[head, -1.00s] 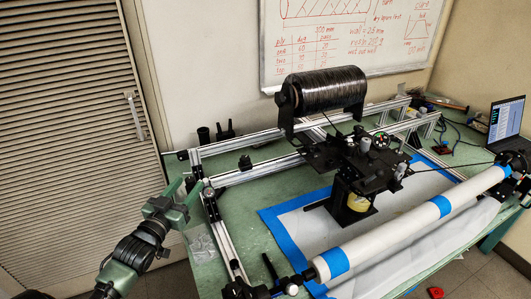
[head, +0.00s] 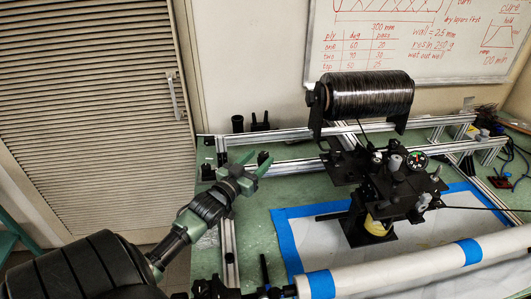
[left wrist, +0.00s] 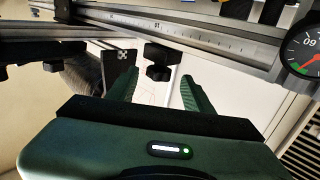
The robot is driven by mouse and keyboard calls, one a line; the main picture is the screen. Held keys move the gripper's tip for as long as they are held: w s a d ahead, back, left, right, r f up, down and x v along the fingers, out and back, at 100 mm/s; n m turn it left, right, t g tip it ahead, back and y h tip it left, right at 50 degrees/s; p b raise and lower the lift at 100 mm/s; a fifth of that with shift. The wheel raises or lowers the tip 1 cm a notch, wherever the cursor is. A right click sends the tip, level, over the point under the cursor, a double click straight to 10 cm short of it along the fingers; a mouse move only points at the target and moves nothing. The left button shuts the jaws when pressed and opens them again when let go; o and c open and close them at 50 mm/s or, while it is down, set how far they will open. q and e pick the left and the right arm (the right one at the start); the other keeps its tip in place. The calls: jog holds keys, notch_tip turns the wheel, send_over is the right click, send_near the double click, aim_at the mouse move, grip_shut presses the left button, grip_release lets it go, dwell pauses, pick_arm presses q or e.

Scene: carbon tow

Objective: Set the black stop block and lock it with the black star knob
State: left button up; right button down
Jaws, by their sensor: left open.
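In the left wrist view a black stop block (left wrist: 160,53) sits at the scaled metal rail (left wrist: 190,37). A black knob-like piece (left wrist: 158,73) shows directly beside it, probably the star knob. Both lie beyond and between the two green fingers of my left gripper (left wrist: 157,82), which is open and empty. In the head view my left gripper (head: 258,157) is at the near aluminium rail (head: 295,167), left of the carriage. There the block cannot be made out and seems hidden behind the fingers. My right gripper is not in view.
A black tow spool (head: 367,95) stands above the rails. A white tube with blue bands (head: 400,272) crosses the front. Dark upright parts (head: 260,120) stand behind the rail.

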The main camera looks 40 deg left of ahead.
aim_at(261, 157)
pick_arm(q)
jog(key=w, duration=0.2)
jog(key=shift+w+a, duration=0.15)
jog(key=shift+w, duration=0.55)
grip_shut()
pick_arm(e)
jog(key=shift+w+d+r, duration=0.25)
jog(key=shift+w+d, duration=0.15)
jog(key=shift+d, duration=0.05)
